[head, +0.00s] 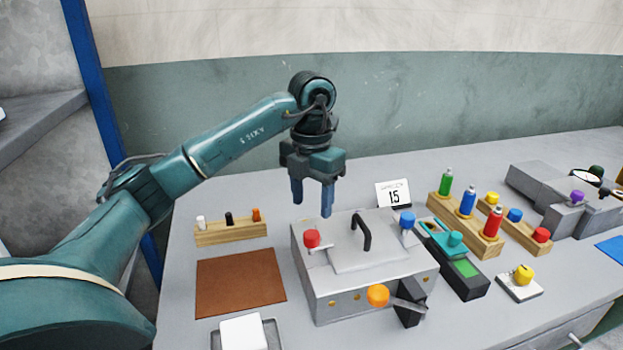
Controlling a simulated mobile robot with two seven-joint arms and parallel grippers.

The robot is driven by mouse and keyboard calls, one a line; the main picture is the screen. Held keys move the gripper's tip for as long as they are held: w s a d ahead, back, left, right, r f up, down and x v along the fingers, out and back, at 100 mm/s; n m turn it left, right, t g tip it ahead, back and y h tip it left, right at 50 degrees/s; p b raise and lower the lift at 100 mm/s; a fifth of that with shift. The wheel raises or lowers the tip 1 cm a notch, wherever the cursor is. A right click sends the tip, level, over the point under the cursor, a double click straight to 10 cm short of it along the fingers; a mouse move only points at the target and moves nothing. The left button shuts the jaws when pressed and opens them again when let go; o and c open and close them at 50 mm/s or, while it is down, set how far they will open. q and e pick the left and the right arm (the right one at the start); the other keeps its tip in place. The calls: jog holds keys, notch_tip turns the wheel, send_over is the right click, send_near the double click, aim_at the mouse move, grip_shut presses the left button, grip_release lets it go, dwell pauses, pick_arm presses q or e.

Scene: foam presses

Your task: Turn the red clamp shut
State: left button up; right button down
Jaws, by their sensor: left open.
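The red clamp (312,239) is a red knob on a small metal arm at the left of the top of a grey press box (318,285). A blue clamp knob (407,220) sits at the right of the same top, beside a plate with a black handle (363,231). An orange knob (378,295) is on the front. My left gripper (312,203) points down above the back left of the box, its two blue fingers apart and empty. It is above and behind the red clamp, not touching it. My right gripper is not in view.
A wooden rack (231,233) and a brown mat (240,282) lie left of the box. A calendar card (393,194) stands behind it. Racks with coloured bottles (466,202) and a green-and-black device (462,262) are close on the right.

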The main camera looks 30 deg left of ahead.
pick_arm(q)
notch_tip(320, 180, up, 5)
jog(key=shift+r+p, duration=0.1)
jog(key=shift+p, duration=0.4)
